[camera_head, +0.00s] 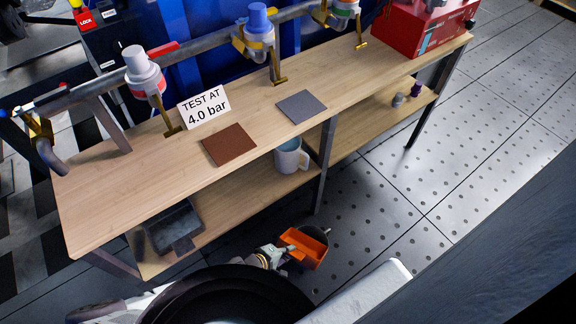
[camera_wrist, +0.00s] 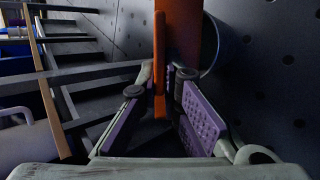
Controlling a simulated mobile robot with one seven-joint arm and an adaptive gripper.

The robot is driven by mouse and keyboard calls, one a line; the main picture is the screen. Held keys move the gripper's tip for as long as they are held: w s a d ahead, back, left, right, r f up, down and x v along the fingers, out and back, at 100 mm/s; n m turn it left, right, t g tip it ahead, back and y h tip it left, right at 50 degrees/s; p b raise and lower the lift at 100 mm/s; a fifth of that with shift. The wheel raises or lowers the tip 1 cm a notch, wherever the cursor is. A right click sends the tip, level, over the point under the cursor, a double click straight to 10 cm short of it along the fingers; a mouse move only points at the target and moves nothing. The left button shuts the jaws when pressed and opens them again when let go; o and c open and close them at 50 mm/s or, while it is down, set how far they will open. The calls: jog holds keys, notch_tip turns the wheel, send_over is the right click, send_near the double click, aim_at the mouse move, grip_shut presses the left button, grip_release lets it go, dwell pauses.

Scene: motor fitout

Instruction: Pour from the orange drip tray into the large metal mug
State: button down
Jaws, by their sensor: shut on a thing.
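The orange drip tray (camera_head: 303,246) is held by my gripper (camera_head: 279,256) in front of the bench, above the floor. In the wrist view the orange tray (camera_wrist: 182,30) extends away from my gripper (camera_wrist: 158,92), whose fingers are shut on its narrow upright part. A large pale grey mug (camera_head: 288,157) stands upright on the bench's lower shelf, its handle to the right; I cannot tell for sure that it is metal. The tray is below and apart from it in the head view. I cannot tell what the tray contains.
A dark round container (camera_head: 323,232) is just behind the tray, also in the wrist view (camera_wrist: 224,45). A black tray (camera_head: 174,229) lies on the lower shelf (camera_head: 225,190). A bench leg (camera_head: 325,165) stands right of the mug. Tiled floor at right is clear.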

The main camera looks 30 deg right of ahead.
jog(key=shift+d+r, duration=0.1)
jog(key=shift+r, duration=0.05)
dwell(0.4)
jog(key=shift+w+d+r+y+p, duration=0.1)
jog(key=shift+d+r+y+p, duration=0.15)
jog(key=shift+p, duration=0.3)
dwell(1.4)
jog(key=shift+a+f+b, duration=0.3)
jog(key=shift+f+b, duration=0.3)
jog(key=shift+b, duration=0.35)
jog(key=h+b, duration=0.1)
jog(key=b, duration=0.1)
jog(key=a+f+h+b, duration=0.1)
jog(key=b, duration=0.1)
jog(key=shift+s+a+t, duration=0.2)
jog(key=shift+s+t, duration=0.2)
